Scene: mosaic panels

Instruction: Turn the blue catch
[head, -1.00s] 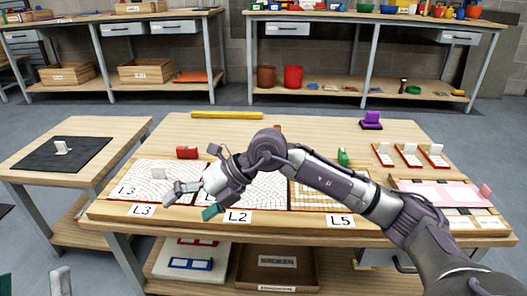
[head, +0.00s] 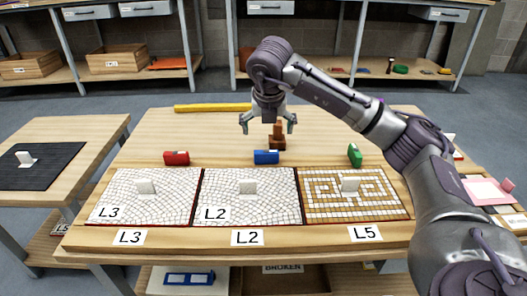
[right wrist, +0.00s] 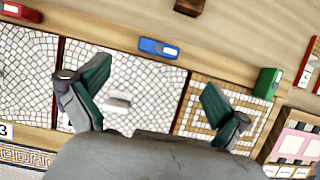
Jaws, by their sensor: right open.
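The blue catch (head: 266,157) lies on the table just behind the middle panel, marked L2. It also shows in the right wrist view (right wrist: 158,48), beyond the open fingers. My right gripper (head: 268,122) is open and empty in the head view. It hangs above the table, pointing down, over or behind the blue catch; the exact height is hard to tell. Its two green-padded fingers are spread in the right wrist view (right wrist: 158,108), with nothing between them touching. My left gripper is not in view.
A red catch (head: 176,158) is behind panel L3 (head: 120,190), and a green catch (head: 355,155) is behind panel L5 (head: 385,205). A brown block (head: 277,142) stands behind the blue catch. Each panel bears an upright white handle. The table behind the catches is mostly clear.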

